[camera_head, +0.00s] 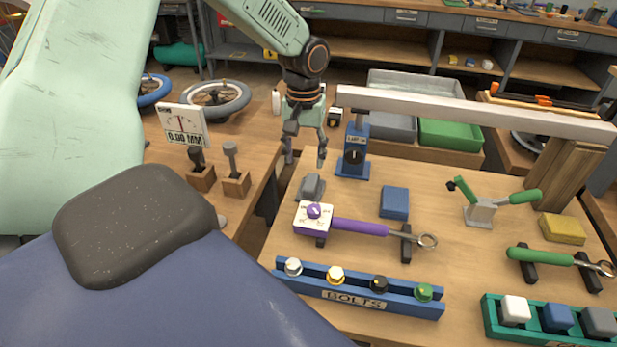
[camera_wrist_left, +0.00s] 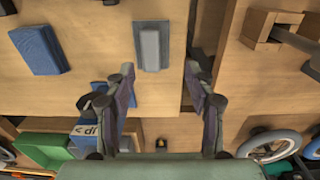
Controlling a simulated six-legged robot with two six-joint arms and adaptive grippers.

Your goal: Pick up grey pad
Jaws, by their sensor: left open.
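A grey pad (camera_head: 311,187) lies on the wooden table near its left edge; it looks like a darker base with a lighter raised block on top. In the left wrist view the grey pad (camera_wrist_left: 150,47) shows at the upper middle, beyond and between the fingertips. My left gripper (camera_head: 305,160) is open and empty, fingers pointing down, above and just behind the pad in the head view. In the left wrist view the open jaws (camera_wrist_left: 158,72) frame the space before the pad, apart from it. My right gripper is not in view.
A blue gauge stand (camera_head: 353,160) is close right of the gripper. A blue pad (camera_head: 394,203), a purple-handled tool (camera_head: 360,227) and a blue bolts rack (camera_head: 350,295) lie nearby. A light beam (camera_head: 470,108) spans the back. A gap separates the table from the left bench.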

